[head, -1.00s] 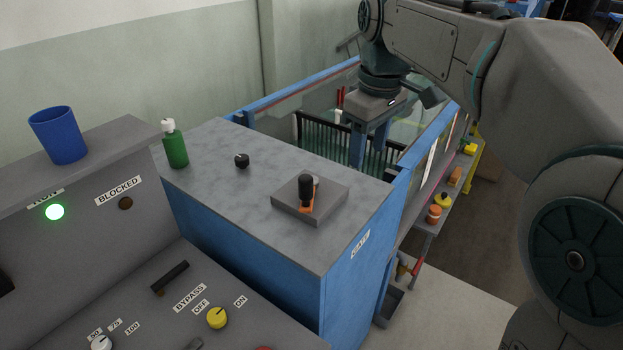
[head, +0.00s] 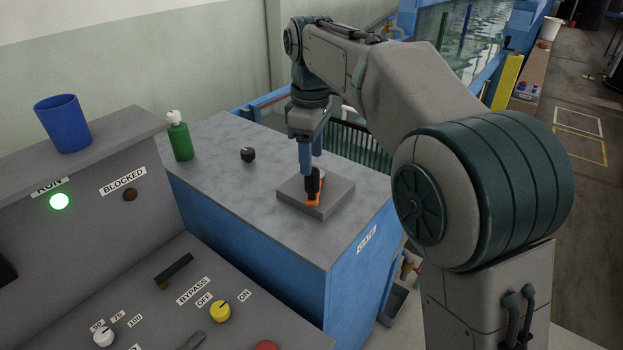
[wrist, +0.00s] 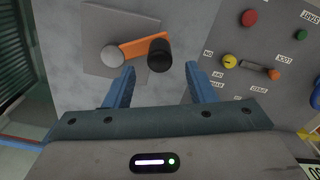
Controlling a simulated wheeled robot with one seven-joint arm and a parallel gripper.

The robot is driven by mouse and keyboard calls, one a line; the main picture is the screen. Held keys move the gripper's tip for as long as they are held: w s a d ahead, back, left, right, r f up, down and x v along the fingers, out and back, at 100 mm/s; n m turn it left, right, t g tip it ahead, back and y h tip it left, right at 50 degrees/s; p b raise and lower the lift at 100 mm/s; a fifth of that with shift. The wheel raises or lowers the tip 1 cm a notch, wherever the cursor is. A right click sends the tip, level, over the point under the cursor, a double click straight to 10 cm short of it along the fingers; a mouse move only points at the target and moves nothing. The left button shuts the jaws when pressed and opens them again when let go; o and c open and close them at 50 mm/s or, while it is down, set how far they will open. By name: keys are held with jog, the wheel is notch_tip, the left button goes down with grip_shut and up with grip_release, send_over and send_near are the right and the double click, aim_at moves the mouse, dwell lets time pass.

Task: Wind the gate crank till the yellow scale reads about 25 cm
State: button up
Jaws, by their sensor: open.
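The gate crank has an orange arm with an upright black knob (head: 313,186), and stands on a grey square plate on top of the blue cabinet. In the wrist view the crank's orange arm (wrist: 146,47) runs from a round grey hub (wrist: 111,57) at left to the black knob (wrist: 159,55) at right. My gripper (head: 312,165) is over the crank, fingers pointing down. In the wrist view its two blue fingers (wrist: 158,83) are spread apart, with the knob between their lines near the tips; contact is not visible. I cannot make out the yellow scale's reading.
A green bottle (head: 180,137) and a small black knob (head: 248,155) stand on the cabinet top (head: 225,190). The control desk at left carries a lit green lamp (head: 60,201), a yellow switch (head: 220,311) and a blue cup (head: 63,123). The glass flume lies behind.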

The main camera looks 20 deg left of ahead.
aim_at(311, 177)
notch_tip(311, 177, down, 6)
jog(key=shift+f, duration=0.1)
jog(key=shift+c, duration=0.2)
grip_shut()
